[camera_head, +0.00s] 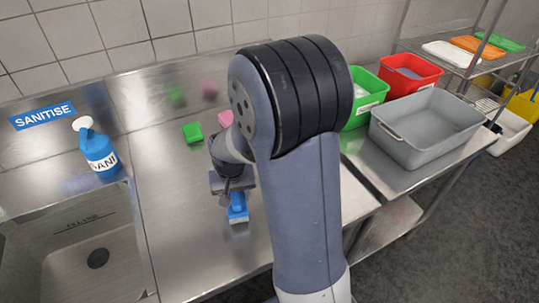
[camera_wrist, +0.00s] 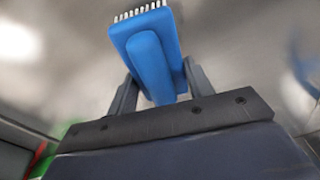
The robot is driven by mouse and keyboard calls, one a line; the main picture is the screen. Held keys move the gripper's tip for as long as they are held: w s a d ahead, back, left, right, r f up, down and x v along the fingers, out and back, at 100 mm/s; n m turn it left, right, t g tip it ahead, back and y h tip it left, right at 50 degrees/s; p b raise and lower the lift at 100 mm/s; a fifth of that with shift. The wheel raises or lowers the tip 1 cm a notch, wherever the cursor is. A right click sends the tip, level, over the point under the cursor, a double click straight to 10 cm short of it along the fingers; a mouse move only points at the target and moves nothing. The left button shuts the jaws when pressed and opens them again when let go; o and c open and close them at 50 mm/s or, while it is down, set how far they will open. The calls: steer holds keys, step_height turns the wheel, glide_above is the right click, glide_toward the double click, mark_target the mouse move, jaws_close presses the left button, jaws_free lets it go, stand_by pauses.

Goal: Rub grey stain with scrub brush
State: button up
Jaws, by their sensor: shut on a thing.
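A blue scrub brush (camera_head: 237,208) with pale bristles is in my gripper (camera_head: 232,190), over the steel counter (camera_head: 180,237) to the right of the sink. In the wrist view the brush (camera_wrist: 150,52) sits between the two fingers of my gripper (camera_wrist: 157,80), its bristles showing at the top edge. My gripper is shut on its handle. I cannot tell whether the bristles touch the counter. I see no grey stain in either view; my arm hides part of the counter.
A blue sanitiser bottle (camera_head: 99,152) stands by the sink (camera_head: 92,262) at left. A green sponge (camera_head: 193,132) and a pink sponge (camera_head: 226,118) lie near the back wall. Green (camera_head: 362,97), red (camera_head: 409,73) and grey (camera_head: 428,127) tubs stand at right. My arm blocks the middle.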

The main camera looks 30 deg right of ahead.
steer(key=shift+d+r+p, duration=0.25)
steer(key=shift+r+p, duration=0.05)
steer(key=shift+r, duration=0.45)
steer(key=shift+a+r+p, duration=0.1)
steer(key=shift+r+p, duration=0.45)
steer(key=shift+r, duration=0.2)
steer(key=shift+r+p, duration=1.25)
steer(key=shift+r, duration=0.45)
steer(key=shift+s, duration=0.1)
